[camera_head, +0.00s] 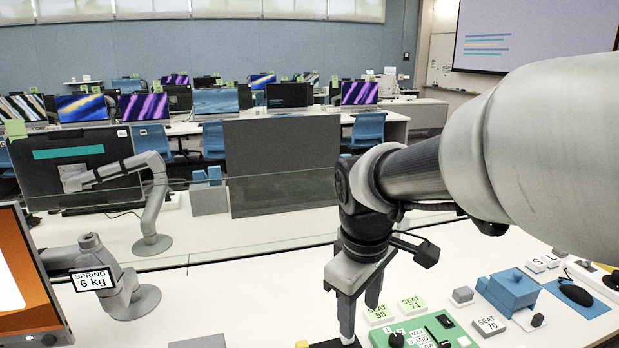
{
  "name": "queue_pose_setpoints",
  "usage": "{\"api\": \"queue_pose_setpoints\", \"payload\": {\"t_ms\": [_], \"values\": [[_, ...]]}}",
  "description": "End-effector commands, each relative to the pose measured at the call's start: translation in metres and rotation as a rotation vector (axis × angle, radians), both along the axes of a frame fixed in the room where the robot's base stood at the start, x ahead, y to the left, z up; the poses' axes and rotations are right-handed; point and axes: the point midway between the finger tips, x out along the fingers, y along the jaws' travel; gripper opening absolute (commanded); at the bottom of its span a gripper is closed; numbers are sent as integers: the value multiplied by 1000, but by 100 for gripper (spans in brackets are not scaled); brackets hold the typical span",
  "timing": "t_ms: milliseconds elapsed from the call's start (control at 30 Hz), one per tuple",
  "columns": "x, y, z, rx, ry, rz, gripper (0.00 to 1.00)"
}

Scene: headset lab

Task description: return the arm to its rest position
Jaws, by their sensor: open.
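My arm reaches in from the right side of the head view and bends down at the wrist. My gripper (360,316) points down over the white desk (240,312), at the left edge of a green control panel (430,331). Its two fingers are apart, with nothing seen between them. One fingertip is low, near a dark object at the bottom edge. I cannot tell whether it touches anything.
Seat tags (411,304), a blue device (511,290) and a black mouse (576,295) lie to the right. A monitor arm labelled "SPRING 6 kg" (93,279) and an orange screen (25,285) stand left. A glass divider (280,193) crosses behind.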

Motion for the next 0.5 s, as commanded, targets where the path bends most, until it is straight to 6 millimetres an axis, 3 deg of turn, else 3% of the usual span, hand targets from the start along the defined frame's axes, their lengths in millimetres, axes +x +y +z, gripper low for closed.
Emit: {"api": "queue_pose_setpoints", "payload": {"t_ms": [33, 200, 500], "values": [[-17, -11, 14, 18, -53, -101, 47], [-58, -34, 36, 107, -173, -384, 47], [-105, -53, 45, 274, -296, -699, 47]]}}
